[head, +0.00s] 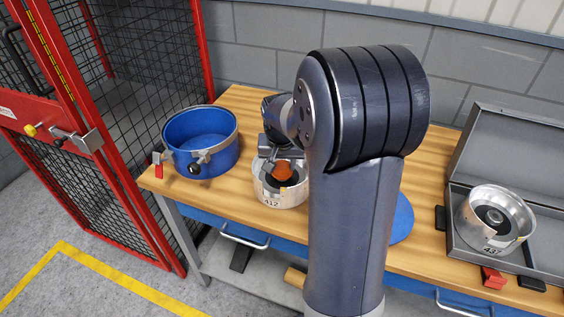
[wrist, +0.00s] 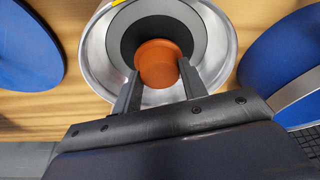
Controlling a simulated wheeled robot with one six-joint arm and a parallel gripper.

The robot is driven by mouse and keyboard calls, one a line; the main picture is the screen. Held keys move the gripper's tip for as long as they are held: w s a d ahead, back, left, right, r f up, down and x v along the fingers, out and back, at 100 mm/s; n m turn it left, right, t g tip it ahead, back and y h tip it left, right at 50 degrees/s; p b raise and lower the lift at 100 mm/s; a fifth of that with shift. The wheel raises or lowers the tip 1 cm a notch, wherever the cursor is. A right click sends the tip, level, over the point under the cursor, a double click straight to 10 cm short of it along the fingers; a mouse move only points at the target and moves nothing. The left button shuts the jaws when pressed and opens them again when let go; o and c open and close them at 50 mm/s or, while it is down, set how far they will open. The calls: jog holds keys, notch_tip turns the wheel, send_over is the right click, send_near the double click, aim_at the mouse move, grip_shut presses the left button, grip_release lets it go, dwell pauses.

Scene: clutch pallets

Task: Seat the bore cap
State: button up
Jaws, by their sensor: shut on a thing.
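The orange bore cap (head: 284,171) is held in my gripper (head: 277,160) at the silver round housing marked 412 (head: 279,195). In the wrist view the cap (wrist: 160,60) sits between the two fingers of my gripper (wrist: 160,76), which are shut on its sides. It lies over the lower part of the dark central area of the housing (wrist: 97,50), off its middle. I cannot tell whether the cap touches the housing. My arm and wrist hide part of the housing in the head view.
A blue drum (head: 203,158) with a metal band stands left of the housing on the wooden bench (head: 240,98). A blue disc (head: 402,217) lies to the right, partly behind my arm. An open grey case (head: 520,150) at far right holds another housing, 437 (head: 497,214). A red mesh cage (head: 145,60) borders the left.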

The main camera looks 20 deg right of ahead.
jog(key=o, duration=1)
jog(key=shift+o, duration=0.5)
jog(key=o, duration=0.3)
jog(key=shift+r, duration=0.15)
jog(key=shift+r+p, duration=2.7)
jog(key=shift+r, duration=0.7)
jog(key=shift+f, duration=0.2)
